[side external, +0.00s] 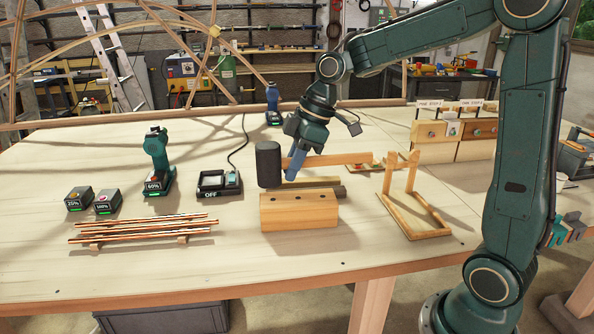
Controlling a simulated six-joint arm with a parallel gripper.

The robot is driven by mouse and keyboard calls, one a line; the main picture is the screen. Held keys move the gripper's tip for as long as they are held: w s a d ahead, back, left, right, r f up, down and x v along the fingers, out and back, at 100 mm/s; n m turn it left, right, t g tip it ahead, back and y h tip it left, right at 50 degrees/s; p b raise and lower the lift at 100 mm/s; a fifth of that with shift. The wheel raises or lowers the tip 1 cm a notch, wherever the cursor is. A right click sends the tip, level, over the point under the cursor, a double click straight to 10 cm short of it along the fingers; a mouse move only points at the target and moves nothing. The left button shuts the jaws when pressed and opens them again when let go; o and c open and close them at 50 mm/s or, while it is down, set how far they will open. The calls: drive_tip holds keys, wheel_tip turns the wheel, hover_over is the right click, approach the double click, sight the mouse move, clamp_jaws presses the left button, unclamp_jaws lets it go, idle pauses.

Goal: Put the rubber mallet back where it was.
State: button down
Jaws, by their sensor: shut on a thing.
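The rubber mallet (269,165) has a black head and a pale wooden handle that points right. My gripper (291,176) comes down from above with blue fingers and is shut on the mallet's handle close to the head. The mallet is held roughly level above or just behind a wooden block with dark holes (298,211). I cannot tell whether the head touches anything. A wooden stand with two uprights (411,207) is to the right of the mallet; nothing lies across its uprights.
Wooden boxes (477,137) with labels stand at back right. The table front (340,257) is clear.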

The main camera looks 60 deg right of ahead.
wheel_tip(320, 180, down, 16)
drive_tip(key=shift+r, duration=0.25)
drive_tip(key=shift+f, duration=0.1)
drive_tip(key=shift+f, duration=1.8)
drive_tip(key=shift+f, duration=0.1)
drive_tip(key=c, duration=1.4)
unclamp_jaws()
drive_tip(key=shift+o, duration=0.2)
drive_tip(key=v, duration=1.2)
drive_tip(key=shift+a, duration=0.1)
